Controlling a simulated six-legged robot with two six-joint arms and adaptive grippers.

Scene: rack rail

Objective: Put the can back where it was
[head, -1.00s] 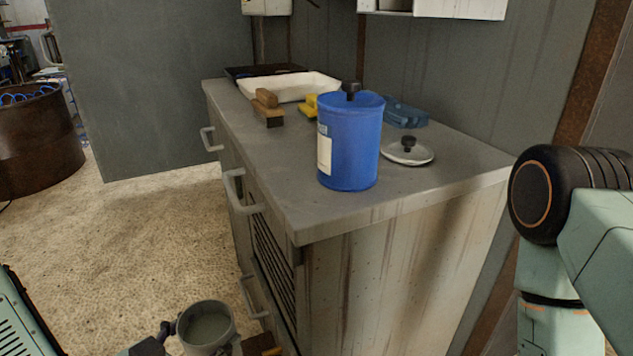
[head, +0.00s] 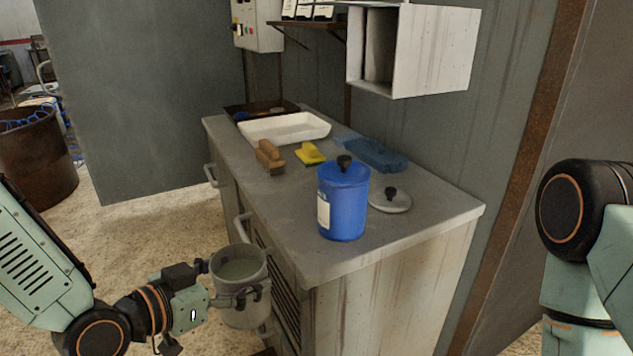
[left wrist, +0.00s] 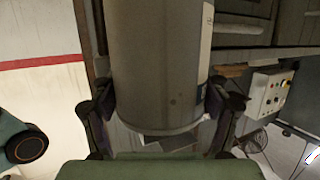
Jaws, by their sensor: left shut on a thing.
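The can is grey and open-topped, with a dull grey inside (head: 240,270). It is upright, beside the left front side of the cabinet, with its rim lower than the near part of the worktop in the head view. My left gripper (head: 240,296) is shut around its body. In the left wrist view the can (left wrist: 158,70) fills the middle, with a pale label at its right edge, between the two dark fingers (left wrist: 165,105). My right gripper is not in view; only part of the right arm shows.
On the worktop (head: 290,215) stand a blue canister (head: 345,210) with a black knob, a grey lid (head: 390,204), a brush (head: 269,158), a yellow sponge (head: 309,154), a white tray (head: 285,128) and a blue item (head: 378,155). Handles project from the cabinet front. A white box (head: 430,55) hangs above.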

